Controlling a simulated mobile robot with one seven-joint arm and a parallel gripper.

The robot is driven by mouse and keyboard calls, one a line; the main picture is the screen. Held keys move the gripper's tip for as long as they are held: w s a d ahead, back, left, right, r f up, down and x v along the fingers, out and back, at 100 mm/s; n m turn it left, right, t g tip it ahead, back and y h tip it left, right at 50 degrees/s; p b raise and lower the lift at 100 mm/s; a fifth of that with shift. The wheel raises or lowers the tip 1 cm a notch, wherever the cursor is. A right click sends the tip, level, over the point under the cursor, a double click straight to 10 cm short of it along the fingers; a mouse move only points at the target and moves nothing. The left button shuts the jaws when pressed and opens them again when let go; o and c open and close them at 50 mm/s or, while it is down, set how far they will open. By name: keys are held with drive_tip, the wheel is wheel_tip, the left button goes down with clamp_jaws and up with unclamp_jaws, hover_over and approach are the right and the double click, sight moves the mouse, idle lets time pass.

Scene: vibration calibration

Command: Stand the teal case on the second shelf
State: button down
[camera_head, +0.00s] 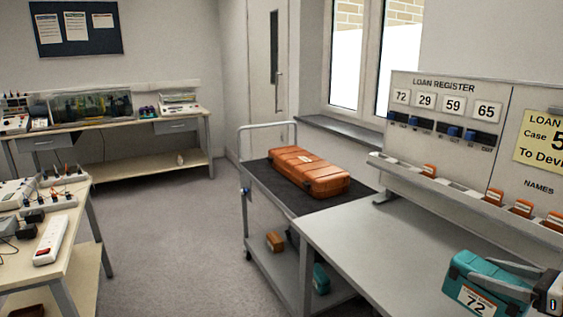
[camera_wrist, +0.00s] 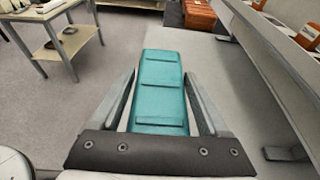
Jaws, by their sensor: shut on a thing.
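The teal case (camera_head: 485,283) is at the lower right of the head view, with a white label reading 72. My gripper (camera_head: 528,275) is shut on it. In the wrist view the teal case (camera_wrist: 160,88) lies between the two fingers of my gripper (camera_wrist: 160,75), its ribbed side toward the camera. In the head view it overlaps the grey bench top (camera_head: 400,235); I cannot tell whether it touches. The cart's lower shelf (camera_head: 290,270) holds a small orange item (camera_head: 275,241) and a teal item (camera_head: 321,279). Which shelf is the second one is not marked.
A large orange case (camera_head: 308,172) lies on the cart's dark top (camera_head: 262,172), against the grey bench. A loan register panel (camera_head: 445,110) with a slotted ledge stands behind the bench. A cluttered table (camera_head: 75,220) is at left. The floor (camera_head: 180,240) between is clear.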

drive_tip(key=w+a+f+n+g+y, duration=0.2)
drive_tip(key=w+a+f, duration=0.2)
drive_tip(key=a, duration=0.7)
drive_tip(key=w+a+f+n+g+y, duration=0.1)
drive_tip(key=w+a+f+n+y, duration=0.2)
drive_tip(key=a, duration=0.7)
drive_tip(key=w+a+f+n+g+y, duration=0.15)
drive_tip(key=w+a+f, duration=0.3)
drive_tip(key=a, duration=0.65)
wheel_tip(320, 180, up, 7)
drive_tip(key=p, duration=1.3)
drive_tip(key=shift+w+d+r+m+h+p, duration=0.15)
drive_tip(key=shift+w+d+m+h+p, duration=0.1)
drive_tip(key=shift+d+m+h+p, duration=0.15)
drive_tip(key=shift+a, duration=0.1)
drive_tip(key=shift+m+t+h, duration=2.05)
drive_tip(key=shift+m+h, duration=0.4)
